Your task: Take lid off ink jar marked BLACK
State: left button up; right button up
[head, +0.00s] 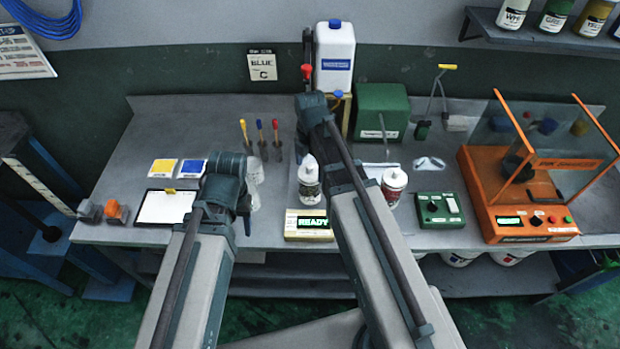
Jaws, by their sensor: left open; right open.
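I can read no label BLACK in the head view. Jars stand on the wall shelf at top right: one marked WH (513,13), a green one (554,14), a yellow one (594,14) and another cut by the right edge (616,32). On the bench are a white nozzle bottle with a dark label (309,186) and one with a red label (393,188). Neither gripper's fingers can be made out behind the arm links.
An orange-framed machine (522,222) stands at right, beside a green control box (439,209). A READY display (307,224) is at the front edge. Yellow (163,168) and blue (192,168) cards lie at left. A green box (382,111) and white jug (334,58) stand behind.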

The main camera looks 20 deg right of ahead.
pick_arm(q)
jog(key=shift+f, duration=0.1)
pick_arm(e)
jog(key=shift+f, duration=0.1)
jog(key=shift+c, duration=0.2)
jog(key=c, duration=1)
jog(key=shift+c, duration=0.2)
